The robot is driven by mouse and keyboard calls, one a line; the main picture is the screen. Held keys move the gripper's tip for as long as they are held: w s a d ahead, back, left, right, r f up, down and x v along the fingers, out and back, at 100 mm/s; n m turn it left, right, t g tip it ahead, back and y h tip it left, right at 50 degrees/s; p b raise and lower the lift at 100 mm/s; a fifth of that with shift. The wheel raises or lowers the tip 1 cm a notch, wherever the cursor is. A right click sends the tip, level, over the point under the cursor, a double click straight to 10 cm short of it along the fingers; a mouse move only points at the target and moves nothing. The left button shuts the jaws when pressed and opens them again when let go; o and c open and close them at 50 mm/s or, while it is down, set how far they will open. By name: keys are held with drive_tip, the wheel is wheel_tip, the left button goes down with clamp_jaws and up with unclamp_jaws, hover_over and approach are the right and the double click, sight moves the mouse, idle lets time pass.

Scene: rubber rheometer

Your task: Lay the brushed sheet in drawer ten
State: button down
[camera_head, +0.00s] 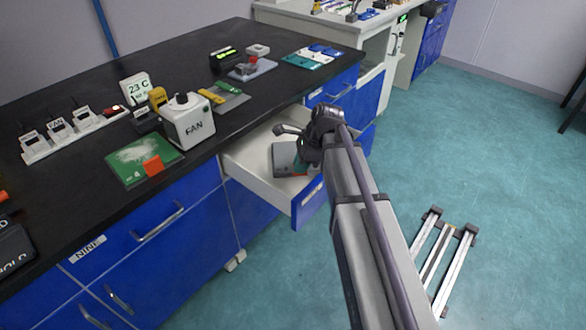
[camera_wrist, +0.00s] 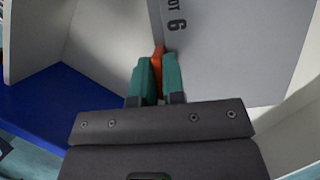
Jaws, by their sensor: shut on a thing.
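A grey sheet (camera_head: 283,158) is inside the open white drawer (camera_head: 250,160) with a blue front (camera_head: 308,208). In the wrist view the sheet (camera_wrist: 235,55) shows a dark marking ending in "OT 6". My gripper (camera_wrist: 157,78) has its green fingers closed on the sheet's orange tab (camera_wrist: 157,54). In the head view my gripper (camera_head: 302,158) reaches down into the drawer. The sheet looks flat and low, but I cannot tell whether it touches the drawer floor. My arm hides part of the drawer, and I cannot read its label.
A green mat (camera_head: 128,168) with white powder and an orange tab marked 4 lies on the black bench (camera_head: 75,75). A drawer labelled NINE (camera_head: 88,249) is shut. A rail (camera_head: 440,250) lies on the floor.

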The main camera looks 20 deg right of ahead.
sight(290, 169)
drive_tip(key=shift+w+a, duration=0.35)
drive_tip(key=shift+w, duration=0.2)
drive_tip(key=shift+w+a, duration=0.3)
drive_tip(key=shift+w, duration=0.25)
drive_tip(key=shift+b+x, duration=0.8)
drive_tip(key=shift+b, duration=0.05)
drive_tip(key=shift+d+r, duration=0.15)
drive_tip(key=shift+f, duration=0.2)
drive_tip(key=c, duration=1.2)
unclamp_jaws()
drive_tip(key=shift+r, duration=0.1)
